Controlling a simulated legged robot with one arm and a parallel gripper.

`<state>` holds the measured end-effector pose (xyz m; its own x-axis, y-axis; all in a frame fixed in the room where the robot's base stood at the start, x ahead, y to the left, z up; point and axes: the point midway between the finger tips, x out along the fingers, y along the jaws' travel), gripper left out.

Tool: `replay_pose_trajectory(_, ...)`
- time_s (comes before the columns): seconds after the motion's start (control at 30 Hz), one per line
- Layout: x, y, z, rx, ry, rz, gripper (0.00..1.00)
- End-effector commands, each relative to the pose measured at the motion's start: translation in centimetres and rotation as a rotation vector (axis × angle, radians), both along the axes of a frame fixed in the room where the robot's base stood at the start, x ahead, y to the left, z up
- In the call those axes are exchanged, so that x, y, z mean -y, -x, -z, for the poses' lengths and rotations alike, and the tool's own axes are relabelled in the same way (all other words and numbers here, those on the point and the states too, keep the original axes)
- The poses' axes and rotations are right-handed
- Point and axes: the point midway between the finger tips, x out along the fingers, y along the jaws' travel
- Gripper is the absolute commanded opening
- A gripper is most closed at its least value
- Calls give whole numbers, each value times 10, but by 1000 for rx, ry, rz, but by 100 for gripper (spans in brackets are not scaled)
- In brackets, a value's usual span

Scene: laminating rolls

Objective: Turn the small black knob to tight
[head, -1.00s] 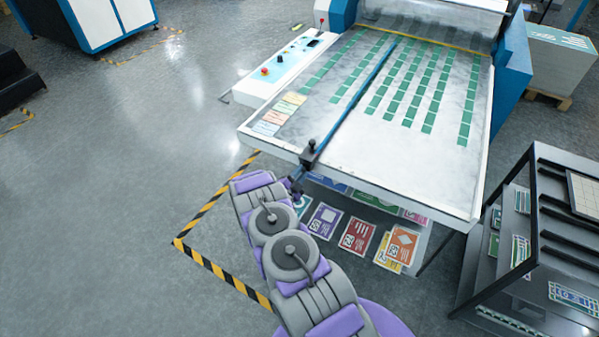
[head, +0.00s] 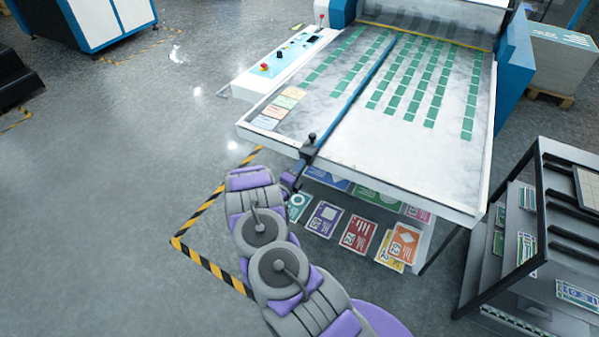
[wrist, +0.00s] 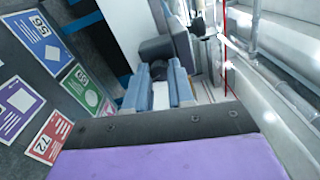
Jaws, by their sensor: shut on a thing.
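A blue guide bar (head: 352,92) runs across the pale machine bed, its near end at the bed's front edge. A small dark upright knob (head: 312,137) shows on top of that end. My gripper (head: 291,181) is at the bar's near end, just below and left of this knob. In the wrist view my gripper (wrist: 159,88) has its two blue-grey fingers close together, near a dark block (wrist: 156,48) on the bar's end. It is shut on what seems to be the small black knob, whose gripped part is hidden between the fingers.
The machine bed (head: 405,175) bears rows of green cards. A control panel (head: 285,62) with a red button is at its left. Printed sheets (head: 357,232) lie beneath. A dark rack (head: 540,240) stands at right.

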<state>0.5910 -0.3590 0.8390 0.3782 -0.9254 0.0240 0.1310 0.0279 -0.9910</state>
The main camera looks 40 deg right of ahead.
Motion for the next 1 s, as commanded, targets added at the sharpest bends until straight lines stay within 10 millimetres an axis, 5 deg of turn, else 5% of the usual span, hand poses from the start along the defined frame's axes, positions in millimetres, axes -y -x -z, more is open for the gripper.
replay_pose_trajectory(0.77,-2,1,6,78,-46,-2,0)
replay_pose_trajectory(0.8,-2,1,6,78,-46,-2,27)
replay_pose_trajectory(1.0,-1,1,4,82,-43,-1,46)
